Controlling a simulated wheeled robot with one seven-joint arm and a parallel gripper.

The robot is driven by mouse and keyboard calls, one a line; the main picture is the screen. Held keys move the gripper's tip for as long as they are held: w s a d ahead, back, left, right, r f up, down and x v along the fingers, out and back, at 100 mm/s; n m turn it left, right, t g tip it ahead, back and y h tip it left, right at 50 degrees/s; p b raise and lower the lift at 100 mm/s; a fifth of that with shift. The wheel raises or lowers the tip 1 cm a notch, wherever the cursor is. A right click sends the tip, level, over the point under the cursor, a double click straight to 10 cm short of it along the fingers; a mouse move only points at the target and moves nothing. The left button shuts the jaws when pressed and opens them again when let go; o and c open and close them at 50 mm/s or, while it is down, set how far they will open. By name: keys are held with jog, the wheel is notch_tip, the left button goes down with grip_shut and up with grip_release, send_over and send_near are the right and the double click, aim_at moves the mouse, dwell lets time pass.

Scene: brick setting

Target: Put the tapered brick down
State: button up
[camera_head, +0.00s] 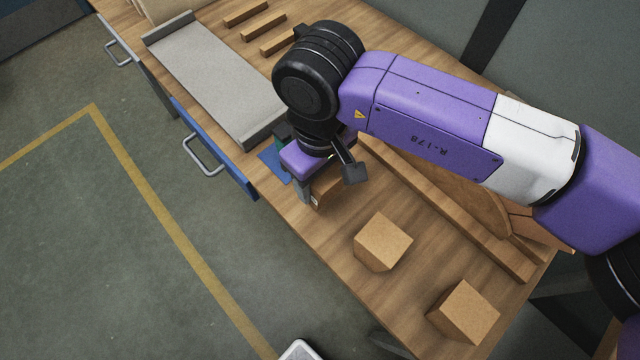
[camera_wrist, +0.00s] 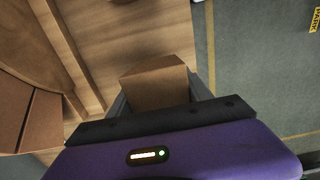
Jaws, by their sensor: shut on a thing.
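My gripper (camera_head: 332,188) is over the wooden bench, its fingers shut on a brown brick (camera_head: 324,186). In the wrist view the brick (camera_wrist: 158,86) sits between the two fingers, with its top face and one side showing. The fingers and purple gripper body hide part of it in both views. I take it for the tapered brick. I cannot tell whether its underside touches the bench. A small blue mat (camera_head: 272,164) lies partly under my gripper, to the left of the brick.
Two loose bricks stand on the bench (camera_head: 330,262), a nearer one (camera_head: 463,312) and one (camera_head: 382,242) closer to my gripper. A curved wooden form (camera_head: 440,178) with a rail lies right. A grey tray (camera_head: 215,80) and three wooden strips (camera_head: 263,26) are at the back.

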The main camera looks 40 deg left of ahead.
jog(key=shift+f, duration=2.25)
jog(key=shift+f, duration=0.2)
jog(key=o, duration=1.7)
jog(key=shift+r, duration=0.15)
notch_tip(320, 180, up, 12)
jog(key=shift+r+b, duration=0.1)
jog(key=shift+b, duration=0.25)
